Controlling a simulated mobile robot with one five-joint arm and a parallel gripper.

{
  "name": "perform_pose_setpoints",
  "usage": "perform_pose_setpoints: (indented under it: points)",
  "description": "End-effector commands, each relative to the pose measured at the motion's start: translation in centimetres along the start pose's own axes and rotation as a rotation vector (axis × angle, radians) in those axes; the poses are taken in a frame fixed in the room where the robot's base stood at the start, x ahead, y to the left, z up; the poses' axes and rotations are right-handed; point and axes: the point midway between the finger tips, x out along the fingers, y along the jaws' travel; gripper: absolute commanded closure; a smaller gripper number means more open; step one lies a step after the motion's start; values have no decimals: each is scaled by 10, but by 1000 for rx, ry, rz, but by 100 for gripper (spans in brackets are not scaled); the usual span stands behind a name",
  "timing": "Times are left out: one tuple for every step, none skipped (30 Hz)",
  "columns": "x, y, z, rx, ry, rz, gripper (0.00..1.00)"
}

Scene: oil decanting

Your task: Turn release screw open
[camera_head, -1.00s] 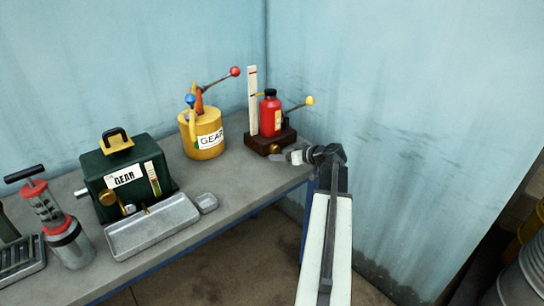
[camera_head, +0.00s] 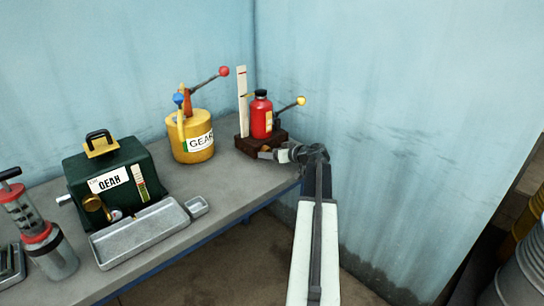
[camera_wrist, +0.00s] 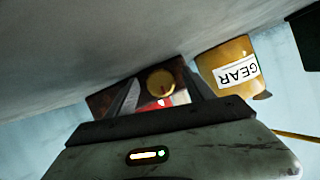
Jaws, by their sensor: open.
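The red bottle jack (camera_head: 261,118) stands on a dark brown base (camera_head: 244,147) at the far right corner of the bench, with a yellow-tipped lever. In the wrist view a round gold release screw (camera_wrist: 161,83) sits on the front of that base. My gripper (camera_head: 272,154) is at the front of the base in the head view. In the wrist view my gripper (camera_wrist: 161,76) is open, with one finger either side of the screw. I cannot tell whether the fingers touch it. In the head view the screw is mostly hidden by the gripper.
A yellow GEAR can (camera_head: 193,145) with levers stands left of the jack. A green box (camera_head: 115,172), a long grey tray (camera_head: 139,229) and a small tray (camera_head: 197,206) are further left. Blue walls (camera_head: 400,110) rise behind and to the right.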

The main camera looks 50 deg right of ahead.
Motion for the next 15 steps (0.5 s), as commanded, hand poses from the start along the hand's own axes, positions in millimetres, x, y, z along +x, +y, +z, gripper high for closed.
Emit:
perform_pose_setpoints:
  points:
    - [-1, 0, 0, 0, 0, 0, 39]
    - [-1, 0, 0, 0, 0, 0, 39]
    - [-1, 0, 0, 0, 0, 0, 44]
    - [-1, 0, 0, 0, 0, 0, 53]
    - [-1, 0, 0, 0, 0, 0, 61]
    - [-1, 0, 0, 0, 0, 0, 72]
    - [-1, 0, 0, 0, 0, 0, 81]
    - [-1, 0, 0, 0, 0, 0, 89]
    - [-1, 0, 0, 0, 0, 1, 100]
    - [-1, 0, 0, 1, 0, 1, 100]
    - [-1, 1, 0, 4, 0, -1, 100]
    - [-1, 2, 0, 22, 0, -8, 100]
    - [-1, 2, 1, 45, -1, -18, 100]
    - [-1, 3, 1, 69, 0, -27, 100]
    - [-1, 3, 1, 97, 0, -39, 100]
